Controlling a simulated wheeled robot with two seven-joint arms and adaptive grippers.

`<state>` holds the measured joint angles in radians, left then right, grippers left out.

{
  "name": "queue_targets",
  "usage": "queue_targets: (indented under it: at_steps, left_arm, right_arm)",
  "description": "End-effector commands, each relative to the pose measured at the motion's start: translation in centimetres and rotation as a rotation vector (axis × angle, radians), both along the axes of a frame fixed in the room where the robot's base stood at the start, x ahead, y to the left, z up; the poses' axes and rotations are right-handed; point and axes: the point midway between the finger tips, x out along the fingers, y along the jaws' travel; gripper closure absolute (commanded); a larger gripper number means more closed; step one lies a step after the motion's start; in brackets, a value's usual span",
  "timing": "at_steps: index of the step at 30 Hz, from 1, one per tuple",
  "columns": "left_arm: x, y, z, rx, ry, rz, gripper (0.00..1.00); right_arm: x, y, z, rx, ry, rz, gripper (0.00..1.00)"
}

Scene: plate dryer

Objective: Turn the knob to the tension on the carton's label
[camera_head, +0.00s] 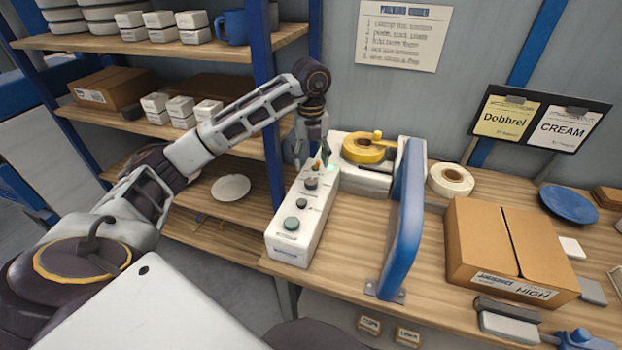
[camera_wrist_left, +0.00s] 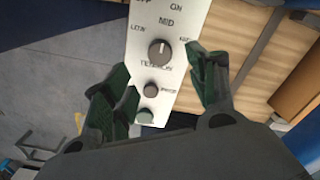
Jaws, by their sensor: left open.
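The white control box (camera_head: 300,215) stands at the left end of the wooden bench. Its dark tension knob (camera_head: 311,183) also shows in the left wrist view (camera_wrist_left: 159,50), with a pale pointer line aimed roughly up toward MID. My left gripper (camera_head: 313,157) is open above the box's far end. In the wrist view its fingers (camera_wrist_left: 158,68) are apart, either side of the knob, not visibly touching it.
A smaller knob (camera_wrist_left: 152,90) and a green button (camera_head: 291,223) lie nearer on the box. A shelf post (camera_head: 264,80) rises beside my left arm.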

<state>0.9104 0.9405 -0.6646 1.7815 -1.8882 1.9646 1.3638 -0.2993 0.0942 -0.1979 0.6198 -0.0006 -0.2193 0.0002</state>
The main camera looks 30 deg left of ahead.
Motion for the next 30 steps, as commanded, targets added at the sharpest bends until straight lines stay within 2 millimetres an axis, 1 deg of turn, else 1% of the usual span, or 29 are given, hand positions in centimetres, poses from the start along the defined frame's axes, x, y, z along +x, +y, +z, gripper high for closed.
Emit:
queue_targets:
  at_steps: [1, 7, 15, 18, 24, 30]
  left_arm:
    - [-0.1, 0.0, -0.7, 0.0, 0.004, 0.0, 0.42]
    - [-0.1, 0.0, -3.0, 0.001, 0.004, 0.0, 0.42]
    - [-0.1, 0.0, -6.1, 0.0, 0.003, 0.0, 0.42]
    - [-0.1, 0.0, -6.9, 0.0, 0.003, 0.0, 0.42]
    - [0.0, 0.0, -7.8, 0.001, 0.001, 0.0, 0.42]
    - [0.0, 0.0, -7.9, 0.001, 0.001, 0.0, 0.42]
  right_arm:
    - [0.0, -0.1, 0.1, -0.001, 0.0, 0.0, 0.6]
    - [0.1, 0.3, 0.3, 0.003, 0.0, -0.002, 0.6]
    - [0.0, 2.2, 0.6, 0.023, 0.0, -0.005, 0.6]
    - [0.0, 2.4, 0.7, 0.025, 0.0, -0.004, 0.6]
    - [0.0, 1.9, 0.7, 0.02, 0.0, -0.002, 0.6]
    - [0.0, 1.2, 0.7, 0.013, 0.001, -0.002, 0.6]
